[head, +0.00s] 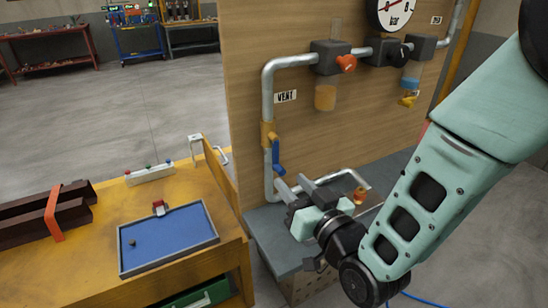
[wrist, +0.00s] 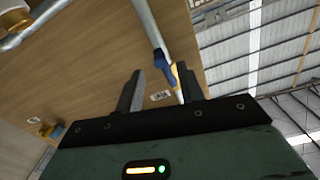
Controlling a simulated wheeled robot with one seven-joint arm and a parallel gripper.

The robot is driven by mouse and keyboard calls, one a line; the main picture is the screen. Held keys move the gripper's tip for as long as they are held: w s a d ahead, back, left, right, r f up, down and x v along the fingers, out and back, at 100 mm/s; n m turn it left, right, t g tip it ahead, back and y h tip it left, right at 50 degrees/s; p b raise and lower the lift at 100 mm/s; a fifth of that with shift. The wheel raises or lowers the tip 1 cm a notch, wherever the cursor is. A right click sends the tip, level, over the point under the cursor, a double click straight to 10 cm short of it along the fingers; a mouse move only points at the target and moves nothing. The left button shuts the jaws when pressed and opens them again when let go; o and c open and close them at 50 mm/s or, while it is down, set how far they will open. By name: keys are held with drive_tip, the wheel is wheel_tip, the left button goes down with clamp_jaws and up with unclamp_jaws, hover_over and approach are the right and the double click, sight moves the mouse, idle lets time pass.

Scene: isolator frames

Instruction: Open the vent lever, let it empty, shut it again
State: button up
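The vent lever (head: 277,157) is blue and hangs downward beside the vertical grey pipe, from a yellow valve body (head: 267,134). A VENT label (head: 286,96) is on the wooden panel above it. My gripper (head: 294,184) is open and empty, its two fingers apart just below and in front of the lever. In the wrist view the lever (wrist: 161,60) shows between and beyond the fingertips (wrist: 160,80), with no contact visible. The pressure gauge (head: 395,10) marked bar is cut off at the top, and its pointer reading is unclear.
An orange-red knob (head: 346,64), a black knob (head: 400,53) and filter bowls sit on the upper pipe line. A lower pipe (head: 345,178) ends at an orange fitting by my gripper. A yellow bench (head: 185,195) with a blue tray (head: 215,238) stands left.

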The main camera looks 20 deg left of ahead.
sight(277, 167)
drive_tip(key=p+x, duration=0.2)
drive_tip(key=x, duration=0.6)
drive_tip(key=shift+w+a, duration=0.2)
drive_tip(key=shift+w, duration=0.05)
clamp_jaws()
